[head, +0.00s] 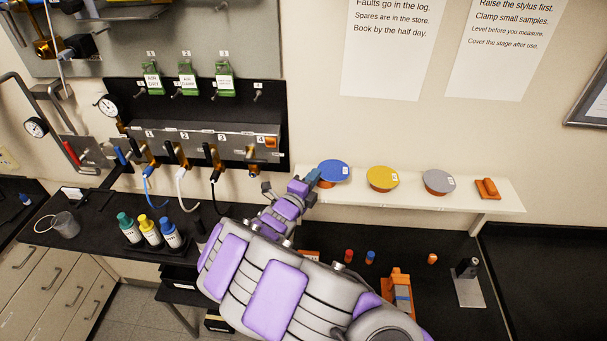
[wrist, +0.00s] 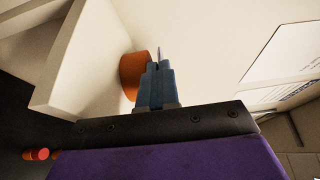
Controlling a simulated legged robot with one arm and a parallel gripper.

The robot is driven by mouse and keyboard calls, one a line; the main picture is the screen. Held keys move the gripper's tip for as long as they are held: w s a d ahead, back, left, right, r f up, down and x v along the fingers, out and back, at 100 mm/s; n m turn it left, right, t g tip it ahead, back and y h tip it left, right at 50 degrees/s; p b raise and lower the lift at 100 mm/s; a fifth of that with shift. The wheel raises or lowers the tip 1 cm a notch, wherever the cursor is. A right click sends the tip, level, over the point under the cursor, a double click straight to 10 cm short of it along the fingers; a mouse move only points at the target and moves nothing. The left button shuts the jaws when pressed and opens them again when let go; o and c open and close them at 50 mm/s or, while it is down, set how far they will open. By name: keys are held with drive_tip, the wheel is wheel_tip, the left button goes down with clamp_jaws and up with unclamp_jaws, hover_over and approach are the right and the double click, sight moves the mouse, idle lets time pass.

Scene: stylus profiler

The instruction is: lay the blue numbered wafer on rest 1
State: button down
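The blue wafer (head: 335,170) is a round disc with a small white label, at the left end of the white wall shelf. My gripper (head: 309,181) is at its left edge. In the wrist view the narrow blue fingers of my gripper (wrist: 158,74) are close together, with a thin pale blue sliver (wrist: 159,53) between their tips, seemingly the wafer edge-on. An orange round support (wrist: 131,74) stands just left of the fingers there. I cannot tell whether the wafer is clear of it. I cannot make out which place is rest 1.
On the shelf (head: 352,197), right of the blue wafer, are a yellow disc (head: 382,178), a grey disc (head: 438,182) and an orange piece (head: 487,188). Below, the dark bench holds small red, blue and orange items and an orange device (head: 400,291). A valve panel (head: 205,142) is left.

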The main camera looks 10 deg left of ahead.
drive_tip(key=a, duration=0.4)
drive_tip(key=shift+a+f, duration=0.3)
drive_tip(key=shift+s+d+r+p, duration=0.15)
drive_tip(key=shift+d+p, duration=0.45)
drive_tip(key=shift+d, duration=1.25)
drive_tip(key=shift+a+f, duration=0.2)
drive_tip(key=shift+a, duration=1.55)
drive_tip(key=shift+d+r+p, duration=0.15)
drive_tip(key=shift+d, duration=0.7)
drive_tip(key=shift+d+r+p, duration=0.1)
drive_tip(key=shift+d+p, duration=0.05)
drive_tip(key=shift+d, duration=0.7)
drive_tip(key=shift+a+f+p, duration=0.2)
drive_tip(key=shift+a+p, duration=0.25)
drive_tip(key=shift+a, duration=1.45)
drive_tip(key=shift+d+r, duration=0.1)
drive_tip(key=shift+d, duration=0.9)
drive_tip(key=shift+a+f, duration=0.4)
drive_tip(key=shift+a, duration=0.45)
drive_tip(key=shift+a+f, duration=0.2)
drive_tip(key=shift+f, duration=0.05)
drive_tip(key=shift+d+r, duration=0.25)
drive_tip(key=shift+d, duration=0.65)
drive_tip(key=shift+a+r+p, duration=0.3)
drive_tip(key=shift+r+p, duration=0.2)
drive_tip(key=shift+p, duration=0.05)
drive_tip(key=shift+a, duration=0.45)
drive_tip(key=shift+d+r, duration=0.1)
drive_tip(key=shift+d, duration=0.5)
